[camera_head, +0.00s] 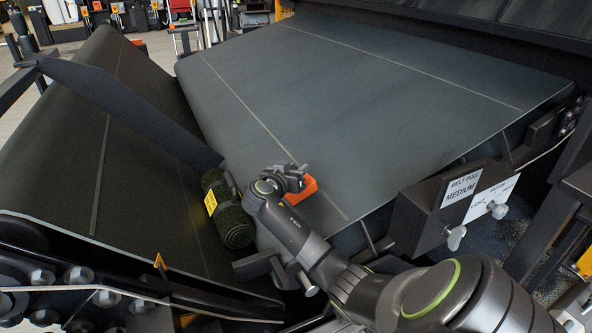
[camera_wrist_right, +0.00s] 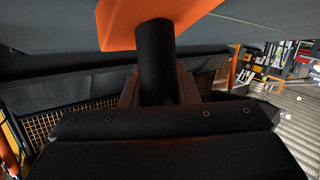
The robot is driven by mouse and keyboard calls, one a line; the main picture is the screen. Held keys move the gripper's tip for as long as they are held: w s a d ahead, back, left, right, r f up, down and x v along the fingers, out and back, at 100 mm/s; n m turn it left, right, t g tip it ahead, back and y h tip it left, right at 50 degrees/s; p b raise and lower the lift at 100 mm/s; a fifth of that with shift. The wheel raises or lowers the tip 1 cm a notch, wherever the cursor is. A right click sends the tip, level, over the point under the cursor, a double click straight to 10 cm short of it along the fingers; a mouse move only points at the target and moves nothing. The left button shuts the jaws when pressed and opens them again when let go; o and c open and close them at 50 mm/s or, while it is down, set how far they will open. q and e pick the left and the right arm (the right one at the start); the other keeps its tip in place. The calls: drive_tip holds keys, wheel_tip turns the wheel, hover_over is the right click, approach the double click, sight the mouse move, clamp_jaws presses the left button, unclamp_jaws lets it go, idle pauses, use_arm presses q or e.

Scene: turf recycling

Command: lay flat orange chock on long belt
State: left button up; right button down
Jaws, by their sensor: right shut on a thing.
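The orange chock (camera_head: 308,188) is in my right gripper (camera_head: 288,179), just over the near-left part of the wide dark belt (camera_head: 370,90). In the right wrist view the orange chock (camera_wrist_right: 155,14) fills the top, with a black round handle (camera_wrist_right: 155,60) between the jaws of my right gripper (camera_wrist_right: 157,88). Whether the chock touches the belt is hard to tell. A second dark belt (camera_head: 60,150) slopes at the left; I cannot tell from labels which belt is the long one. My left gripper is not in view.
A green turf roll (camera_head: 234,226) with a yellow tag lies beside my right gripper, on the left belt's edge. A dark bar (camera_head: 120,105) crosses between the belts. A control box (camera_head: 445,205) labelled "BELT PULL MEDIUM" stands at the right. The wide belt's upper surface is clear.

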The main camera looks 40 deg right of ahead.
drive_tip(key=shift+f+b, duration=0.75)
drive_tip(key=shift+f, duration=0.2)
drive_tip(key=c, duration=1)
unclamp_jaws()
drive_tip(key=shift+c, duration=0.2)
drive_tip(key=shift+o, duration=0.5)
drive_tip(key=shift+f, duration=0.1)
drive_tip(key=shift+o, duration=1.1)
drive_tip(key=shift+s+a, duration=0.15)
drive_tip(key=shift+a, duration=0.35)
drive_tip(key=p+v, duration=0.2)
drive_tip(key=v, duration=1.4)
drive_tip(key=shift+p, duration=0.4)
drive_tip(key=shift+s+a, duration=0.1)
drive_tip(key=shift+s, duration=0.05)
